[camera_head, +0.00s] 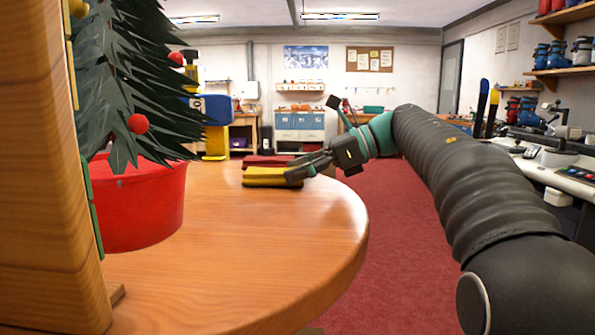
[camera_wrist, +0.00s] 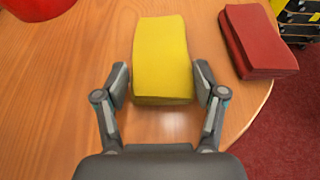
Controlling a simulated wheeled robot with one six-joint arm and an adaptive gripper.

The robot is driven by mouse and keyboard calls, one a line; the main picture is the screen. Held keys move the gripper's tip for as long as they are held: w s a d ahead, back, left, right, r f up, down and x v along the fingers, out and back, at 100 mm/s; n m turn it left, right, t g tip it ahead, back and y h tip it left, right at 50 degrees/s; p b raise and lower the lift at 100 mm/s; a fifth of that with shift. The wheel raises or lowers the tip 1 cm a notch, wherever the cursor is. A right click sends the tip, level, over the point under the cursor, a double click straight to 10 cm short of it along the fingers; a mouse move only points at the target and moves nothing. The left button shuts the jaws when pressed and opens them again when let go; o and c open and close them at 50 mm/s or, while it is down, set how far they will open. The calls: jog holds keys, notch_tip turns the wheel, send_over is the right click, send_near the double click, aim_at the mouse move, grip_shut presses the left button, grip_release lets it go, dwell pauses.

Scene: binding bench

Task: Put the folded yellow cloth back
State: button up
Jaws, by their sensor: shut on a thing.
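The folded yellow cloth (camera_head: 268,177) is on the round wooden table (camera_head: 300,222), near its far edge in the head view. In the wrist view the yellow cloth (camera_wrist: 162,58) lies between the two fingers of my gripper (camera_wrist: 161,85), with a finger pad against each side near its close end. My gripper (camera_head: 299,172) also shows at the cloth's right end in the head view. It is shut on the cloth. The cloth looks low at the table surface; I cannot tell whether it is touching or slightly raised.
A folded red cloth (camera_wrist: 257,40) lies to the right of the yellow one, near the table edge; it also shows behind it in the head view (camera_head: 268,161). A red pot (camera_head: 140,205) with a dark green tree (camera_head: 130,75) stands at left. The table's front is clear.

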jog(key=o, duration=1.1)
jog(key=shift+f, duration=0.1)
jog(key=shift+r, duration=0.25)
jog(key=p+v, duration=0.1)
jog(key=v, duration=1.1)
jog(key=shift+f, duration=0.1)
